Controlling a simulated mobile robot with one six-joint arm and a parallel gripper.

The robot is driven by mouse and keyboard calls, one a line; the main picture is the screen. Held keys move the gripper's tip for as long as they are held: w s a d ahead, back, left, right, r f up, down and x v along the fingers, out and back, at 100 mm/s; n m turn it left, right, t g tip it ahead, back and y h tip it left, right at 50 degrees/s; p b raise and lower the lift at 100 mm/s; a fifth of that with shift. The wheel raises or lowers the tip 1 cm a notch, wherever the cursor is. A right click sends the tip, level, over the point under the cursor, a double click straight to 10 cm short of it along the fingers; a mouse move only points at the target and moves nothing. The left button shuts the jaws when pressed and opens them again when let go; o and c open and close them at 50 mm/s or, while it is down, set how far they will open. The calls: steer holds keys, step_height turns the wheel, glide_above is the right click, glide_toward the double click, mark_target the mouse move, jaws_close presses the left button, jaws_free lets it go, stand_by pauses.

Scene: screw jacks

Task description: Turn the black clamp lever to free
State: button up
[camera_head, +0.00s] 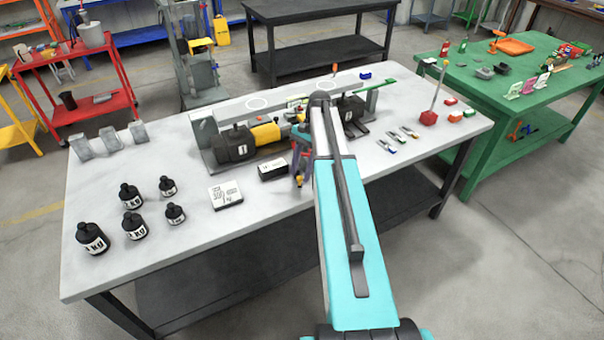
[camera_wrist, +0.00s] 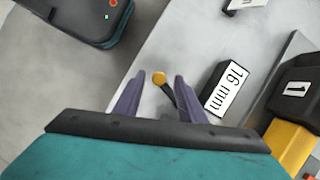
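My gripper (camera_wrist: 160,76) points down over the white table near its front edge, its two purple fingers open and apart. A short black lever (camera_wrist: 168,94) with a round yellow knob (camera_wrist: 159,78) appears between the fingers in the wrist view; the knob lies between the fingertips, and its lower end is partly hidden by the right finger. I cannot tell whether either finger touches it. In the head view my gripper (camera_head: 300,172) is beside the black 16 mm block (camera_head: 273,169), and the yellow knob (camera_head: 299,181) shows at the fingertips.
The black and yellow jack marked 1 (camera_head: 235,146) stands behind the block; it also shows in the wrist view (camera_wrist: 297,97). A second jack (camera_head: 351,108) is to the right.

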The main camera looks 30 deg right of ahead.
steer(key=b+v, duration=0.2)
steer(key=v, duration=1)
steer(key=shift+s+r, duration=0.15)
steer(key=shift+r, duration=0.1)
